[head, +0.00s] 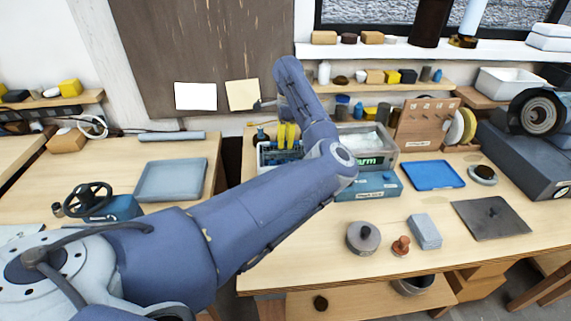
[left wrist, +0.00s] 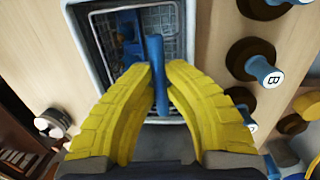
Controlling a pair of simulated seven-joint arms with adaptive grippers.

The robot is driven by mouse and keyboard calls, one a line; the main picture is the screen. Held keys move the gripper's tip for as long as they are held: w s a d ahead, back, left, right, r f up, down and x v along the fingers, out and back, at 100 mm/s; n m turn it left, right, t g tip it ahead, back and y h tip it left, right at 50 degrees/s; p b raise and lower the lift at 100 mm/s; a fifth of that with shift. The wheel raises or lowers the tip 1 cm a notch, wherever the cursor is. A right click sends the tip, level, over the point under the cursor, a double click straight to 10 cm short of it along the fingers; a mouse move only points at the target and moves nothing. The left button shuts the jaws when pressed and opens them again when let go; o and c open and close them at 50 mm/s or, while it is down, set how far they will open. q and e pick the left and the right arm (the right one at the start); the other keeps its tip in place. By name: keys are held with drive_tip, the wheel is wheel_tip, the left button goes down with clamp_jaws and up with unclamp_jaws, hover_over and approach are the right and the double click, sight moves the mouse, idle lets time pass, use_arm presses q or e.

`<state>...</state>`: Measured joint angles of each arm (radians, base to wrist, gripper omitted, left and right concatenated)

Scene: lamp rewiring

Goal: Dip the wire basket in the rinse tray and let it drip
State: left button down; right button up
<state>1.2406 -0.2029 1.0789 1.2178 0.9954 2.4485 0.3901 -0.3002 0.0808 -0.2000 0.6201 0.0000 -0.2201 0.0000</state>
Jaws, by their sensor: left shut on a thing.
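My left gripper (head: 286,137) is at the back of the bench with its yellow fingers pointing down. In the left wrist view the fingers (left wrist: 157,88) are shut on the upright blue handle of the wire basket (left wrist: 174,28). The basket's pale mesh lies inside a white-rimmed tray (left wrist: 90,38). In the head view this tray (head: 262,158) is partly hidden behind my left arm. I cannot tell whether the basket rests on the tray's floor or whether there is water in it. My right gripper is not in view.
A clear-walled tank with a green display (head: 368,161) stands just right of the tray. A blue box (head: 372,187) is in front of it. A grey tray (head: 171,180) lies on the left bench. Dark round pieces with blue stems (left wrist: 262,70) stand beside the basket's tray.

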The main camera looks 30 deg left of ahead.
use_arm(q)
drive_tip(key=shift+r, duration=3.8)
drive_tip(key=shift+r, duration=2)
